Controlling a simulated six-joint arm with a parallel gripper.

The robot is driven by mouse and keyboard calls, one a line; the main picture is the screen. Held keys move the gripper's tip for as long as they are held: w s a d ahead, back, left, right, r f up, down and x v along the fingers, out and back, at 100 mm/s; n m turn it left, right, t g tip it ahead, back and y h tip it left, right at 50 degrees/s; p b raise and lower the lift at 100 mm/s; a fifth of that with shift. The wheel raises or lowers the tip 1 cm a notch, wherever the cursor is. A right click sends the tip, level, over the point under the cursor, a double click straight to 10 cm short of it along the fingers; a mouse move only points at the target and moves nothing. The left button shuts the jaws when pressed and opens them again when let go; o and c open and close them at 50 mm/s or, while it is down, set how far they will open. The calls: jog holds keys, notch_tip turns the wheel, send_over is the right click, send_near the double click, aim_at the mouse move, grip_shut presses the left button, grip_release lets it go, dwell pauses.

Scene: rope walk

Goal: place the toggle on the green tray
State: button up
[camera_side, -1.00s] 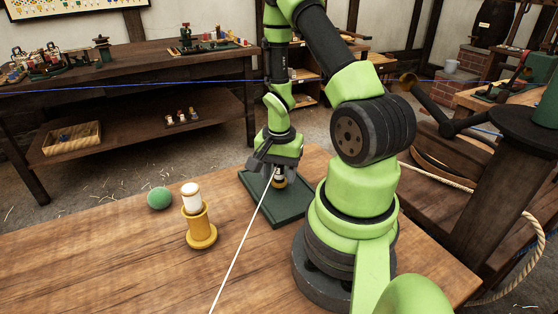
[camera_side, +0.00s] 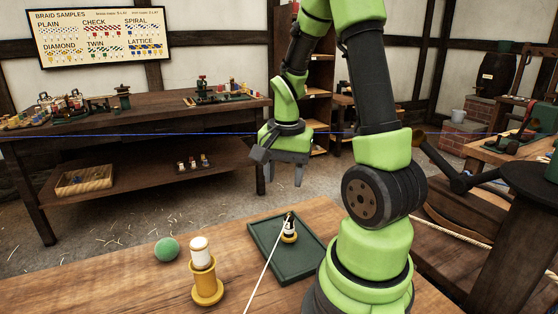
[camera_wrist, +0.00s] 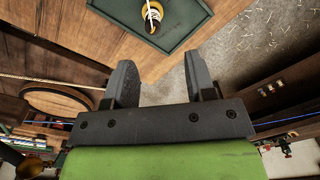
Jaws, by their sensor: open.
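The toggle (camera_side: 289,232), a small piece with a yellow base and dark and white parts, stands on the green tray (camera_side: 272,259). A white cord runs from it toward the front of the bench. My gripper (camera_side: 284,176) is open and empty, well above the tray and apart from the toggle. In the wrist view, the toggle (camera_wrist: 152,17) shows at the top edge on the tray (camera_wrist: 190,16), partly cut off. My open gripper (camera_wrist: 160,72) has nothing between its fingers there.
A yellow stand with a white spool (camera_side: 204,273) and a green ball (camera_side: 166,249) are left of the tray on the wooden bench (camera_side: 130,285). A blue line (camera_side: 180,134) crosses behind. A back table (camera_side: 150,112) holds several small models.

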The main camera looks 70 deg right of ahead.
jog(key=s+a+r+n+t+y, duration=0.2)
jog(key=a+r+n+t, duration=0.4)
jog(key=a+r+n, duration=0.7)
jog(key=s+a+r, duration=0.1)
jog(key=a, duration=0.4)
jog(key=shift+t, duration=0.4)
